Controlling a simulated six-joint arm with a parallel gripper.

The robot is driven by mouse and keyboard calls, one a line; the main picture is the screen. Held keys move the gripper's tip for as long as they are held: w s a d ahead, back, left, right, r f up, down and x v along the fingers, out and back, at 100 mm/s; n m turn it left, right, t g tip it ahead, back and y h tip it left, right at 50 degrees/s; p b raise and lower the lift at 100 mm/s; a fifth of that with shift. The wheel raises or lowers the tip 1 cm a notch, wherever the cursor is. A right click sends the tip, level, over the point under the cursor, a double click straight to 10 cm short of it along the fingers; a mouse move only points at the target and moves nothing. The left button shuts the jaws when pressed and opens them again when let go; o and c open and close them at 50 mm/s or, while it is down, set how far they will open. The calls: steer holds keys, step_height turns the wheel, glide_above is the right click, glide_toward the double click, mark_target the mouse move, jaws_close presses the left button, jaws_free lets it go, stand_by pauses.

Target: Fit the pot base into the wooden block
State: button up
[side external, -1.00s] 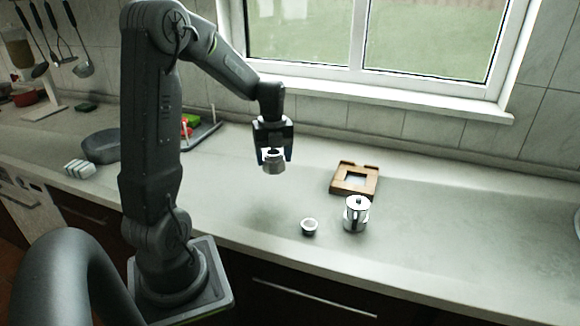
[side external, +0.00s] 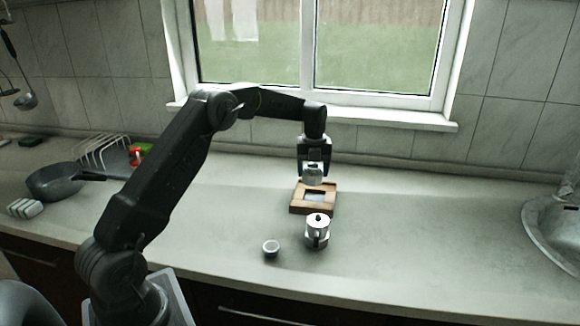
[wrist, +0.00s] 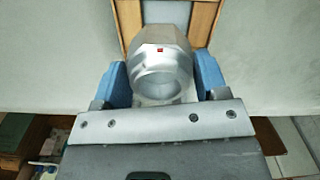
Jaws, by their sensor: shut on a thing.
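The pot base (wrist: 160,60) is a silver faceted metal piece with a small red mark and a round opening. My gripper (side external: 312,178) is shut on it, with a blue finger on each side in the wrist view (wrist: 160,85). In the side view the pot base (side external: 313,174) hangs above the back part of the wooden block, apart from it as far as I can tell. The wooden block (side external: 299,206) is a brown square frame with a square recess, lying on the counter. In the wrist view the block (wrist: 205,22) is partly hidden behind the pot base.
A silver pot top with a dark-knobbed lid (side external: 317,232) stands just in front of the block. A small metal cup (side external: 271,248) is to its left. A pan (side external: 55,181) and dish rack (side external: 103,154) are far left, a sink (side external: 552,228) far right. The counter between block and sink is clear.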

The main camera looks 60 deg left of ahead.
mark_target(315, 182)
steer(key=shift+w+d+f, duration=0.2)
steer(key=shift+w+d, duration=0.05)
steer(key=shift+w, duration=0.1)
steer(key=shift+f, duration=2.1)
steer(key=shift+f, duration=1.1)
steer(key=o, duration=1.2)
steer(key=shift+c, duration=0.2)
